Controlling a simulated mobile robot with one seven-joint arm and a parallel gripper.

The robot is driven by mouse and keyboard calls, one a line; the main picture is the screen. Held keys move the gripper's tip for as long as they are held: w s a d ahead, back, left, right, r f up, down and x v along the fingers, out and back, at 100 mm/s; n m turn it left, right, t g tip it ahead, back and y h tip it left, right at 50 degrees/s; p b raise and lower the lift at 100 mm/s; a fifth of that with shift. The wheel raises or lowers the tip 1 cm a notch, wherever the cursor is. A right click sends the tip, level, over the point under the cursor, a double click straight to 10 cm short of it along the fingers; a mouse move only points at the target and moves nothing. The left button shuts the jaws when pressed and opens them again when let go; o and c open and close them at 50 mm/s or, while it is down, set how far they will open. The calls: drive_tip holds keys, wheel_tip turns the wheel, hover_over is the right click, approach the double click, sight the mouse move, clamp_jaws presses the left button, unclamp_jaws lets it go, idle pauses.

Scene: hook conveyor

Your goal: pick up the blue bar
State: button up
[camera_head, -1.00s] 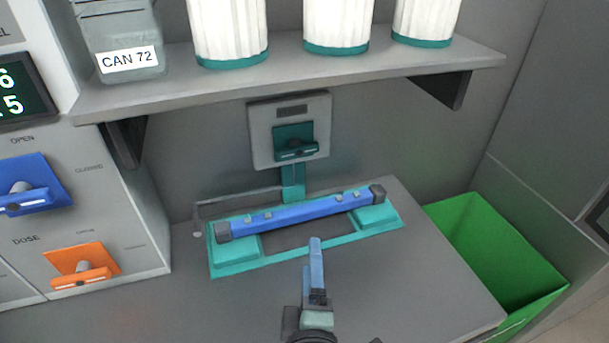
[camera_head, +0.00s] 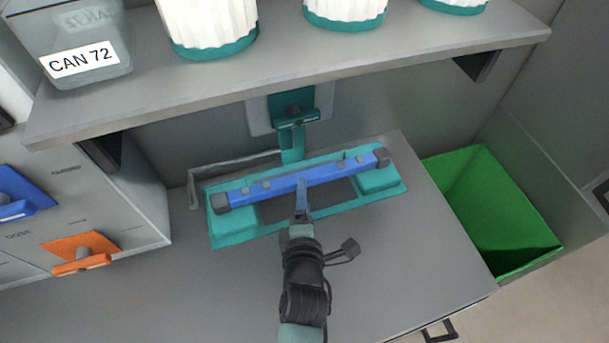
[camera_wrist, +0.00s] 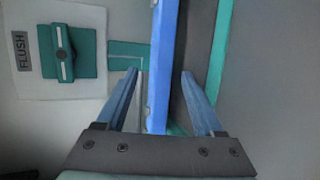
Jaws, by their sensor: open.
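The blue bar (camera_head: 272,186) has dark end caps and small grey studs. It lies across a teal cradle (camera_head: 233,228) on the grey bench, its right end farther back. My gripper (camera_head: 301,184) is at the middle of the bar in the head view, its fingers hiding a little of it. In the wrist view, my gripper (camera_wrist: 158,82) is open, and the bar (camera_wrist: 160,70) runs lengthwise between the two blue fingers in the picture. A gap shows on the right side of the bar. I cannot tell whether the fingers touch it.
A teal flush lever (camera_head: 296,117) is on the wall behind the bar; it also shows in the wrist view (camera_wrist: 63,52). A shelf (camera_head: 300,72) with white canisters overhangs the back. A green bin (camera_head: 490,210) stands right. Orange (camera_head: 82,258) and blue (camera_head: 18,200) handles are left.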

drive_tip(key=shift+x, duration=2.95)
clamp_jaws()
